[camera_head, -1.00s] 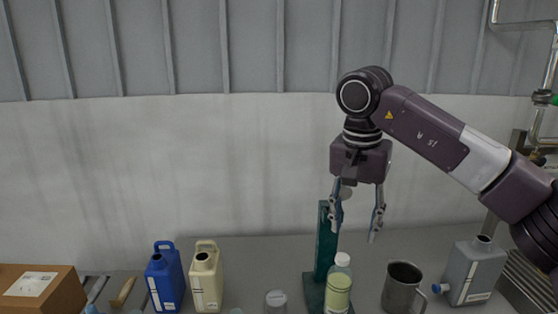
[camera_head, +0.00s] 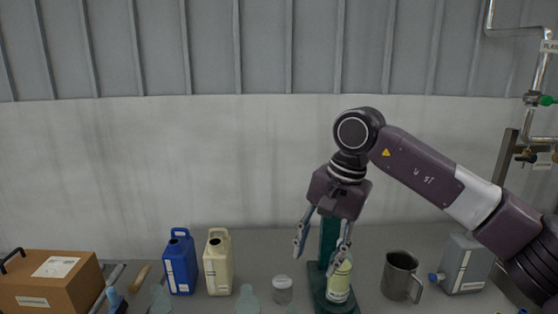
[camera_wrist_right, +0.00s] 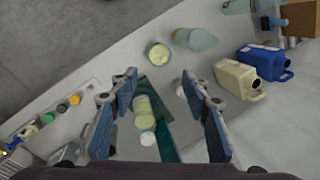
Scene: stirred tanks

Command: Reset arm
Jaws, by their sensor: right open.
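My right gripper (camera_head: 320,250) is open and empty, pointing down and tilted in the head view. It hangs in front of a dark green stand (camera_head: 328,236) that holds a bottle of pale yellow-green liquid (camera_head: 339,280). One finger partly covers the bottle's top in the head view. In the right wrist view the open fingers (camera_wrist_right: 160,118) sit either side of the bottle (camera_wrist_right: 143,112), with no clear contact. My left gripper is in neither view.
A lidded jar (camera_head: 282,290) stands left of the stand. A steel mug (camera_head: 399,275) and a grey jug (camera_head: 465,265) are to its right. A blue jug (camera_head: 180,263), a cream jug (camera_head: 217,263) and a brown box (camera_head: 50,283) are at left. Pipes (camera_head: 535,85) rise at far right.

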